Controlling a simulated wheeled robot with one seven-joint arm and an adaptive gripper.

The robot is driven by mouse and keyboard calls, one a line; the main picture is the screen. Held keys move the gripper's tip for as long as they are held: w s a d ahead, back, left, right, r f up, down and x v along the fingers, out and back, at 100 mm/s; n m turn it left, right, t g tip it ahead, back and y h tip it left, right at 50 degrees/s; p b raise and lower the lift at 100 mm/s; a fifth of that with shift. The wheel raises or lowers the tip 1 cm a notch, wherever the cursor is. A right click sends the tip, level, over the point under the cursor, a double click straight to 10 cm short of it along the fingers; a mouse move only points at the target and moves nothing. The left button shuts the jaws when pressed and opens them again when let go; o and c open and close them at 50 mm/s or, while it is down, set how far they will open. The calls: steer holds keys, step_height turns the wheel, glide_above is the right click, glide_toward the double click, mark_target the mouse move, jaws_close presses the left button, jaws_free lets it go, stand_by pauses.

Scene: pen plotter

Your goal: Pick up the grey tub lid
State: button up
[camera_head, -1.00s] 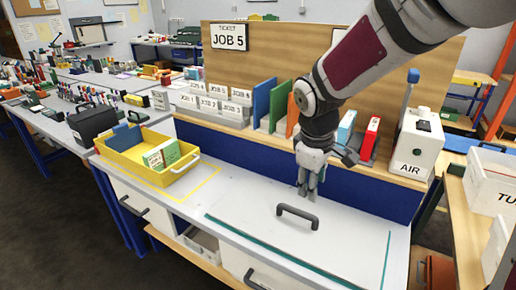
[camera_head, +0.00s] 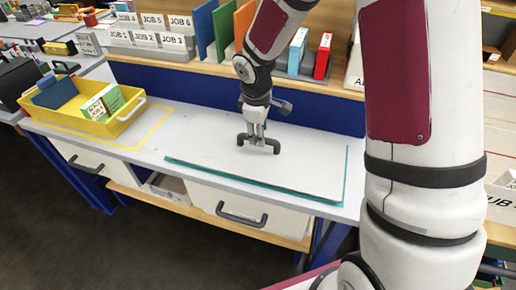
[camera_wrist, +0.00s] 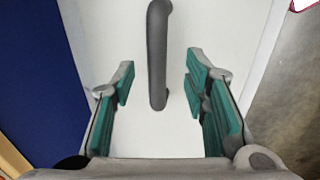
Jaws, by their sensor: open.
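The pale lid (camera_head: 310,175) is a large flat panel lying on the bench, with a teal edge showing along its front and right side. Its dark grey bar handle (camera_head: 270,147) stands up near the middle. My gripper (camera_head: 257,138) points down at the handle in the head view. In the wrist view, the open teal-padded fingers (camera_wrist: 160,82) stand to either side of the handle (camera_wrist: 158,50), with gaps on both sides. The pale lid (camera_wrist: 120,25) fills the space behind. Whether the fingertips reach down to handle height is unclear.
A yellow tray (camera_head: 88,126) with a blue item and a green-and-white box stands at the bench's left. A blue panel (camera_head: 190,91) and a shelf with coloured binders run behind. Drawers are below. The bench between tray and lid is clear.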

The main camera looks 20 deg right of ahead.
steer(key=f, duration=0.3)
steer(key=w+d+f, duration=0.1)
steer(key=f, duration=0.1)
jaws_close()
